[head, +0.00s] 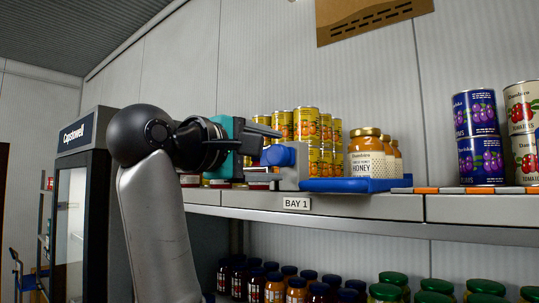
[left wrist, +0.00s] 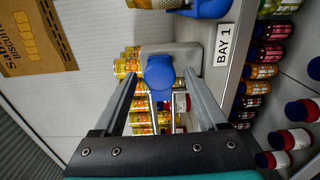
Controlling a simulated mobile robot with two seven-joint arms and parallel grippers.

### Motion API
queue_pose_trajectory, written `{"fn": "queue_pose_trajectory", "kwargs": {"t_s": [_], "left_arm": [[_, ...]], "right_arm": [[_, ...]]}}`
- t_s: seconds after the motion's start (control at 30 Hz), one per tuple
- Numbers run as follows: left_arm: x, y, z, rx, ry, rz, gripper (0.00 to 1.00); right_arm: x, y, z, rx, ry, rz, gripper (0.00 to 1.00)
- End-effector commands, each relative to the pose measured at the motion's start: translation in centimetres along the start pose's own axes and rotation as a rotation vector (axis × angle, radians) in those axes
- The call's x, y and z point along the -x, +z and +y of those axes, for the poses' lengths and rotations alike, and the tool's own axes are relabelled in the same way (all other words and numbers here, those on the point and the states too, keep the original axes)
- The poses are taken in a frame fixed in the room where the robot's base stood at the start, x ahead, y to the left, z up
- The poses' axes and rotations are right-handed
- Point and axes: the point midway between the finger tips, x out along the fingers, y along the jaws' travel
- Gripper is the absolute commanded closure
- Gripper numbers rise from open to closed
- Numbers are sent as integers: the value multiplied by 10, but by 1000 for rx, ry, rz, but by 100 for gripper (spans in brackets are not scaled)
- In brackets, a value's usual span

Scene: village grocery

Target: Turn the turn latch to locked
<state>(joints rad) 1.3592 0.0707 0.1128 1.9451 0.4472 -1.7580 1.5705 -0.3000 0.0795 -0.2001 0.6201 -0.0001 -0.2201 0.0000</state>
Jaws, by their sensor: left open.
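The turn latch (head: 278,155) has a blue knob on a grey block (head: 298,167) at the shelf's front edge, left of a blue tray (head: 372,185). In the left wrist view the blue knob (left wrist: 160,73) shows ahead, between the two fingers. My left gripper (head: 270,152) is open, with one finger above the knob and one below it in the head view. I see no clear grip on the knob. Whether the knob's position means locked I cannot tell. My right gripper is not in view.
Honey jars (head: 366,155) stand on the blue tray. Stacked yellow cans (head: 308,128) stand behind the latch. A "BAY 1" label (head: 296,204) is on the shelf edge (head: 350,211). Jars (head: 320,290) fill the lower shelf. A fridge (head: 80,200) stands left.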

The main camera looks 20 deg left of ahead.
Motion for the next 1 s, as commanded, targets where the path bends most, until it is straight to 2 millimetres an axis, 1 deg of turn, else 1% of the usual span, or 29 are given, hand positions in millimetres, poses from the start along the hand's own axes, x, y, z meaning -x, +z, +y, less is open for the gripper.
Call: {"fn": "queue_pose_trajectory", "kwargs": {"t_s": [0.17,0.27,0.37,0.6,0.67,0.87,1.0], "left_arm": [[2,0,0,-1,1,0,25],[10,0,0,-1,3,0,25],[26,0,-1,-2,6,1,25],[82,-1,-2,-5,5,6,25],[85,-2,-1,-5,4,6,25],[102,-1,-1,-5,2,6,25],[121,-1,-1,-4,4,5,25]], "right_arm": [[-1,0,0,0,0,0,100],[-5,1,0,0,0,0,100],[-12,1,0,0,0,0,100],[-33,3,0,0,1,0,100],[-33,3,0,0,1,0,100],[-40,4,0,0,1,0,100],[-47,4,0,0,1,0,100]]}}
